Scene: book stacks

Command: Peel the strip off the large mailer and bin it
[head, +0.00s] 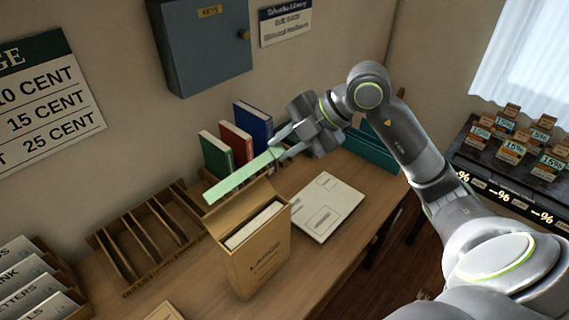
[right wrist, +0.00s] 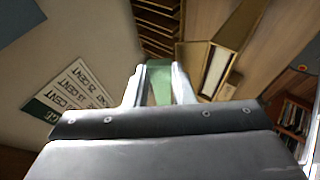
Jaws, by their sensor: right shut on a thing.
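The large mailer (head: 258,256) is a tan upright box-like envelope with "LARGE" on its front. It stands open at the top on the desk, with a pale content showing inside. A pale green strip (head: 243,175) extends above the mailer's raised flap. My right gripper (head: 281,149) is shut on the strip's right end, and the strip slants down to the left. Whether its far end still touches the flap I cannot tell. In the right wrist view the green strip (right wrist: 160,84) lies between the fingers, and the mailer (right wrist: 222,62) is beyond. My left gripper is not in view.
A wooden slotted rack (head: 150,235) stands left of the mailer. A white parcel (head: 327,205) lies to its right. Green, red and blue books (head: 236,143) stand behind, near a teal tray (head: 372,150). A blue key cabinet (head: 203,45) hangs above. No bin is clearly visible.

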